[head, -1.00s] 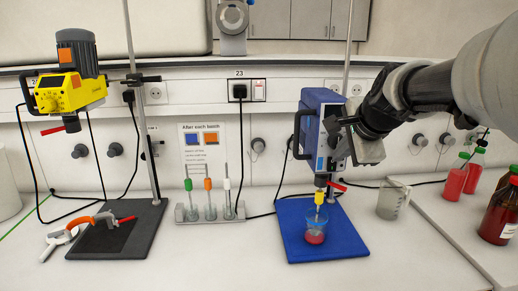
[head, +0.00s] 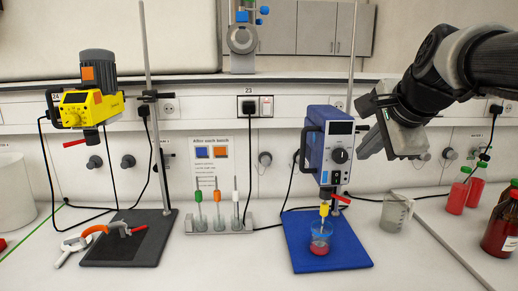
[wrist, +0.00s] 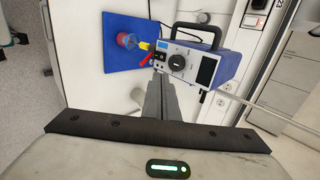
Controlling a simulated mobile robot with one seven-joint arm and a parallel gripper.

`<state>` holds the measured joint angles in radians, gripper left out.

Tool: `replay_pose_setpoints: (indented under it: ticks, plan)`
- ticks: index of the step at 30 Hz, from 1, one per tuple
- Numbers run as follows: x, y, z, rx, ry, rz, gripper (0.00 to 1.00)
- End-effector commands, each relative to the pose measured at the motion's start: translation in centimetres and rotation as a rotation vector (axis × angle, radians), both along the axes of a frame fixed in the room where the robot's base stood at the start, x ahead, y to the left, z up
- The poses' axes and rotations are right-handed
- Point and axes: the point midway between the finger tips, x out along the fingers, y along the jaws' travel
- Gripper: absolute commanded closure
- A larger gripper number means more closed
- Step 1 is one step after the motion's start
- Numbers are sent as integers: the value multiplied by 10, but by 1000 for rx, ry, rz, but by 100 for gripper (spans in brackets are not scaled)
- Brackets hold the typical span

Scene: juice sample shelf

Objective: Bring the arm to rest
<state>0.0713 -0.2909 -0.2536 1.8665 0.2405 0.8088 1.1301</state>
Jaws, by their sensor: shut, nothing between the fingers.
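My gripper (head: 372,150) is raised at the right in the head view, to the right of the blue overhead stirrer (head: 328,150) and apart from it. Its fingers (wrist: 160,98) are together and empty in the wrist view. The blue stirrer, with a black knob and dark display, also shows in the wrist view (wrist: 203,52). A beaker with red liquid (head: 320,240) stands on the blue base plate (head: 350,258) beneath the stirrer, with a yellow-topped stirring shaft reaching into it.
A yellow stirrer (head: 85,105) hangs over a black base plate (head: 120,255) at left. A rack (head: 217,222) holds three coloured-top shafts. An empty glass beaker (head: 394,213), red bottles (head: 458,197) and a brown bottle (head: 502,228) stand at right. The front middle bench is clear.

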Motion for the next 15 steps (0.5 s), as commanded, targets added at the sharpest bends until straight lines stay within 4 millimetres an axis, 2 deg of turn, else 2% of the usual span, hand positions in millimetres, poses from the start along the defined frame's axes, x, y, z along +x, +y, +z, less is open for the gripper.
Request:
replay_pose_setpoints:
  ticks: [11,14,15]
  plan:
    - [-4,3,1,-14,5,19,100]
    - [-23,23,0,-107,34,142,100]
    - [-36,35,-4,-171,52,228,100]
